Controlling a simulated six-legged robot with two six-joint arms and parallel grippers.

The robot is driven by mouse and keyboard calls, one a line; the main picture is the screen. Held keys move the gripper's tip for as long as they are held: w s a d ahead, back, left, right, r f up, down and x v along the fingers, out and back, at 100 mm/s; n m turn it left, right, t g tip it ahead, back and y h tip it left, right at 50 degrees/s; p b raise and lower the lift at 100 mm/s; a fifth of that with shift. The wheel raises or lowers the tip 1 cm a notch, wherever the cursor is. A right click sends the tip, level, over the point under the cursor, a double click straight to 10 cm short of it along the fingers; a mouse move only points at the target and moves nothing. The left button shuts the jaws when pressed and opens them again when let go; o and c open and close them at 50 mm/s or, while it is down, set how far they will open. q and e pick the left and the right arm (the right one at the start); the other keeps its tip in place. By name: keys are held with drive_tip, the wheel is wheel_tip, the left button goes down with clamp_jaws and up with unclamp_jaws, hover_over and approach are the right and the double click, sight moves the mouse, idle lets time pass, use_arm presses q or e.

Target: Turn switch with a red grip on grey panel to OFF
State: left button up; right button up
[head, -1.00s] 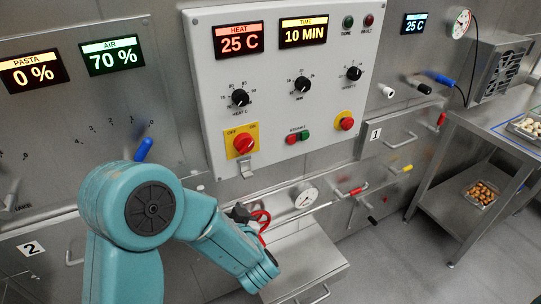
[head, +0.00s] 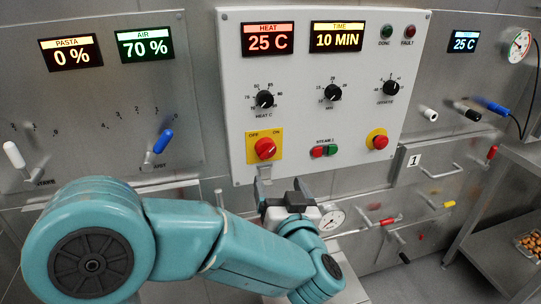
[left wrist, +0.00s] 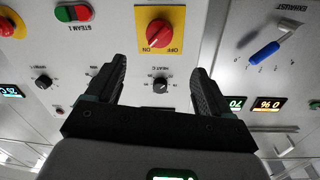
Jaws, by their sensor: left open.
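The switch with a red grip (head: 265,148) sits on a yellow plate marked OFF and ON, at the lower left of the light grey panel (head: 340,90). OFF is on the plate's left and ON on its right. The switch also shows in the left wrist view (left wrist: 158,33), where the picture is upside down and the grip seems to slant toward ON. My left gripper (head: 282,184) is open and empty, a little below the switch, with its fingers pointing up toward the panel. In the left wrist view the switch lies beyond the fingertips (left wrist: 160,70), untouched.
Green and red buttons (head: 324,150) and a red knob on yellow (head: 377,140) are right of the switch. A black dial (head: 264,99) is above it. A blue-handled lever (head: 163,141) is on the left.

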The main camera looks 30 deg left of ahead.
sight(267, 153)
use_arm(q)
drive_tip(key=p+x, duration=0.1)
drive_tip(key=x, duration=1.2)
drive_tip(key=shift+w+a, duration=0.1)
drive_tip(key=shift+w, duration=0.05)
drive_tip(key=shift+c, duration=0.3)
drive_tip(key=shift+f, duration=0.1)
drive_tip(key=c, duration=1)
